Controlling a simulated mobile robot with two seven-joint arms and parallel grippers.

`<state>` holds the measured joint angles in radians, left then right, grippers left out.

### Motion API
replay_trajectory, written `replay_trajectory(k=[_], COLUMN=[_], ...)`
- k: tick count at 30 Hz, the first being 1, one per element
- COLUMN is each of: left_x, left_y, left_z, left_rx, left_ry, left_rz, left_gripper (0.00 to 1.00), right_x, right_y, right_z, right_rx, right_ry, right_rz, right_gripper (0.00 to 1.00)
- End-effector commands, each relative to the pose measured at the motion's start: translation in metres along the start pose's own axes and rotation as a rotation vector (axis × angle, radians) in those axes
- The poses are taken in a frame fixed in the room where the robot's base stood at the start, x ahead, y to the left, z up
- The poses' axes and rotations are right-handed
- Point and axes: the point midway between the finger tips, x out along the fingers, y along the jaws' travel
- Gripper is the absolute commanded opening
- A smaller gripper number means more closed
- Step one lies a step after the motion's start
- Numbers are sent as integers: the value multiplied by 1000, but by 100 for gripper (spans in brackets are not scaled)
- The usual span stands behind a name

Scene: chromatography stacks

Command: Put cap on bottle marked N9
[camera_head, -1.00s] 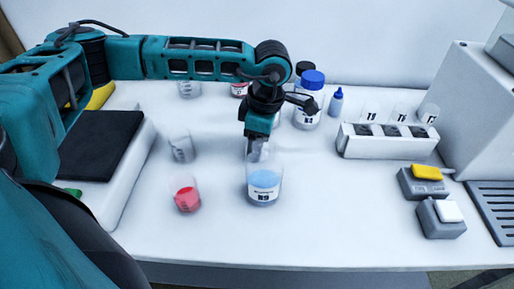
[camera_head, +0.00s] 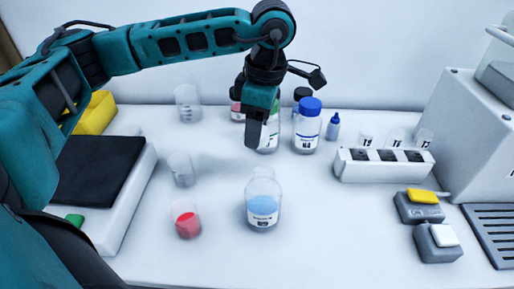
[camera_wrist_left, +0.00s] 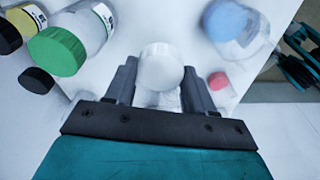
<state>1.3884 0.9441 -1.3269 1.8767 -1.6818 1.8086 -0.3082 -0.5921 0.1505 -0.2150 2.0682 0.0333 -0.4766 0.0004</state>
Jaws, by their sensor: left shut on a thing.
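The bottle marked N9 (camera_head: 263,208) stands upright on the table. It is clear with blue contents and a white label, and no cap shows on its neck. It also shows at the upper right of the left wrist view (camera_wrist_left: 232,25). My left gripper (camera_head: 255,140) is raised above the table behind the bottle, apart from it, fingers pointing down. In the left wrist view it is shut on a round white cap (camera_wrist_left: 160,66). In the head view the cap is not clearly seen. My right gripper is not in view.
A beaker with red contents (camera_head: 187,222) and an empty beaker (camera_head: 181,170) stand left of the bottle. A blue-capped bottle (camera_head: 307,128) and a green-capped one (camera_wrist_left: 58,50) stand behind. A white rack (camera_head: 383,168) is at right. The front table is clear.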

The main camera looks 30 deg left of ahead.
Motion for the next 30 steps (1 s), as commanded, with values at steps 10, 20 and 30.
replay_trajectory(k=[10, 20, 30], left_x=[-72, -82, -82], left_y=[0, 0, 0], left_z=[-8, -10, -10], left_rx=[0, 1, 1], left_ry=[-1, 0, 0], left_rz=[1, -1, -1], left_gripper=[25, 25, 25], right_x=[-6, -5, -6], right_y=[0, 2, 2], right_z=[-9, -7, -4], right_rx=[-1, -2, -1], right_ry=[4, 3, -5], right_rz=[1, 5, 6], right_gripper=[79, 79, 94])
